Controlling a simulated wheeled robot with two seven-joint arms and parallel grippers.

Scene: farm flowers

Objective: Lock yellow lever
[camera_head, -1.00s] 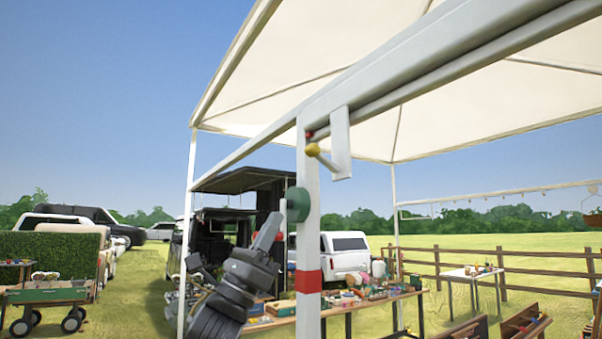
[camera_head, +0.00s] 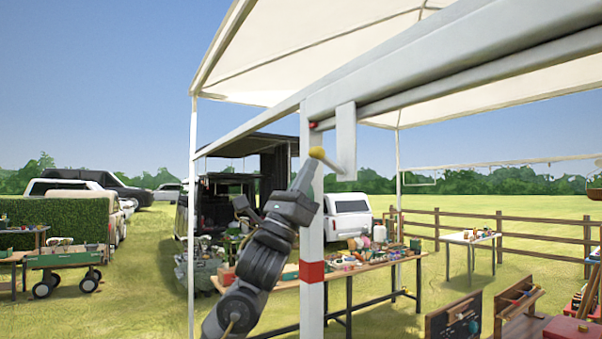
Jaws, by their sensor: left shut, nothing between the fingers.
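The yellow lever shows as a yellow knob (camera_head: 317,153) on a short rod. The rod slants down to the right towards a white bracket plate (camera_head: 346,140) under the canopy's front beam. I cannot tell whether the tip touches the knob. A small red spot (camera_head: 313,125) shows at the beam corner above the knob. My right gripper is not in view.
The post carries a red band (camera_head: 311,271) and stands close to my left arm. A long table (camera_head: 350,268) with many small goods stands behind it. Display crates (camera_head: 455,322) are at the lower right. Open air lies left of the arm.

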